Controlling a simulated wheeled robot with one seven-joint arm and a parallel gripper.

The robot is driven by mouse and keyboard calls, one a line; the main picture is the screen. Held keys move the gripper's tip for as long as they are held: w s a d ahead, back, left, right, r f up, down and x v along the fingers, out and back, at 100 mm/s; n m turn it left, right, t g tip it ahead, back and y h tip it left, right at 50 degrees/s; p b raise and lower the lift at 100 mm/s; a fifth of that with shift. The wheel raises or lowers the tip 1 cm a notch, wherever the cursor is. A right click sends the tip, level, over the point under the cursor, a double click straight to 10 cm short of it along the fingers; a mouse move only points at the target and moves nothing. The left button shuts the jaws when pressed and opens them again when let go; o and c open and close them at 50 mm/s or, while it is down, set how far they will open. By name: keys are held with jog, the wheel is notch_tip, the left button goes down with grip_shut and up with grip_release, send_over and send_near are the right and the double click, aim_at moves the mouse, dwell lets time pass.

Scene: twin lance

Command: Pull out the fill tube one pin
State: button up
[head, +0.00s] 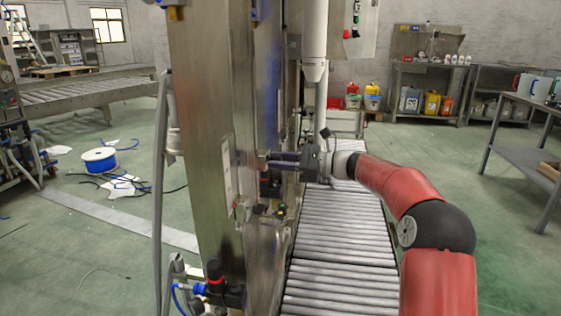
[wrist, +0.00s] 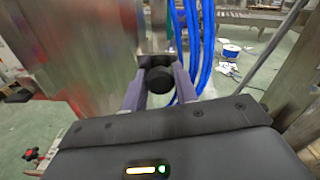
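A round black knob (wrist: 158,80), which looks like the head of the fill tube pin, is in the middle of the wrist view. My gripper (wrist: 159,76) has one purple-grey finger on each side of it. The fingertips are very close to the knob; I cannot tell whether they press on it. In the head view my gripper (head: 272,158) reaches left to the steel column (head: 210,140) of the filling machine, and the knob is hidden there. A white vertical tube (head: 318,95) hangs above the rollers.
A roller conveyor (head: 340,240) runs below my arm. Red-and-black fittings (head: 215,275) stick out low on the column. Blue hoses (wrist: 205,45) hang just beyond my fingers on the right. A workbench (head: 525,110) stands at the right; the green floor between is clear.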

grip_shut()
jog(key=shift+s+d+p, duration=0.2)
jog(key=shift+d+p, duration=0.5)
jog(key=shift+d, duration=0.45)
jog(key=o, duration=0.6)
grip_release()
jog(key=shift+d, duration=0.1)
jog(key=d, duration=0.2)
jog(key=s+d, duration=0.1)
jog(key=d, duration=0.4)
jog(key=shift+s+d, duration=0.3)
jog(key=shift+d, duration=0.05)
